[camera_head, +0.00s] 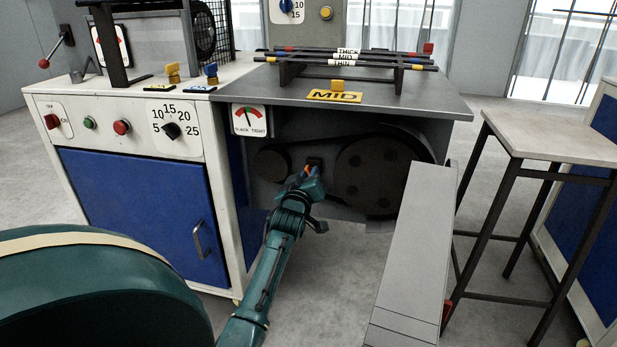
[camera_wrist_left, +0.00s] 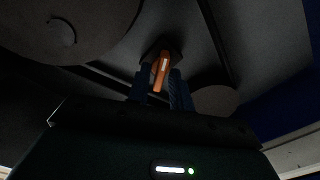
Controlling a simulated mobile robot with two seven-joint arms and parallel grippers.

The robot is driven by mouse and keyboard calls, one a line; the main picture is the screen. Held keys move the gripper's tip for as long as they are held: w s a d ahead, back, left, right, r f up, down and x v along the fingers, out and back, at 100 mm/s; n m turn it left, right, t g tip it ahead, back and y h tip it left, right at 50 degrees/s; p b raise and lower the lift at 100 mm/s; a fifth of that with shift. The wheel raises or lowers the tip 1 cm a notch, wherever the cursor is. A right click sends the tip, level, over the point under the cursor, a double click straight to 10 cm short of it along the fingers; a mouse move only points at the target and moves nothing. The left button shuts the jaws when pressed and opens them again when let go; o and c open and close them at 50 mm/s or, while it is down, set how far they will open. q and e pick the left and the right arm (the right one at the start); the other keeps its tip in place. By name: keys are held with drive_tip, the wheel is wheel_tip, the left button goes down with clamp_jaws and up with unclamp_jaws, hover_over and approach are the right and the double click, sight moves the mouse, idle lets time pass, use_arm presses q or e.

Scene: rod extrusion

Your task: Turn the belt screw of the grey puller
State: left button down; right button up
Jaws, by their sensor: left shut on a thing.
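The grey puller (camera_head: 420,97) stands in the middle of the head view, with its belt space open at the front. Two dark round pulleys show there, a small one (camera_head: 271,163) on the left and a large one (camera_head: 372,176) on the right. The belt screw sits between them, with a dark block (camera_head: 315,163) behind an orange handle (camera_wrist_left: 161,72). My left gripper (camera_head: 309,176) reaches in from below and is shut on the orange handle; its blue fingers (camera_wrist_left: 160,90) flank it in the left wrist view. My right gripper is not seen.
A slack/tight dial (camera_head: 249,119) is on the puller's front, above the left pulley. A white and blue cabinet (camera_head: 140,190) stands at left. A grey slanted panel (camera_head: 412,250) stands close right of my arm, with a stool (camera_head: 555,147) beyond.

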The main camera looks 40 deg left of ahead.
use_arm(q)
drive_tip(key=shift+r+m+p, duration=0.1)
drive_tip(key=shift+m+p, duration=0.2)
drive_tip(key=shift+p, duration=0.15)
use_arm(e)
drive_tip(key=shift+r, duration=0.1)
use_arm(q)
drive_tip(key=m+p, duration=0.3)
drive_tip(key=m, duration=0.2)
drive_tip(key=shift+d+p, duration=0.1)
drive_tip(key=shift+p, duration=0.3)
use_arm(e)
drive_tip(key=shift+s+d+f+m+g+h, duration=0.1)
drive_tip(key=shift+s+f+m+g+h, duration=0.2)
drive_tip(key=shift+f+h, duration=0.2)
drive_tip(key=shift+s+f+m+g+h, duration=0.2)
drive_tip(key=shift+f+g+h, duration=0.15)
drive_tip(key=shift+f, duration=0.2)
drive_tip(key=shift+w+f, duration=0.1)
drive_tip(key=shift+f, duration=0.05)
use_arm(q)
drive_tip(key=c, duration=1.5)
unclamp_jaws()
drive_tip(key=shift+w, duration=0.1)
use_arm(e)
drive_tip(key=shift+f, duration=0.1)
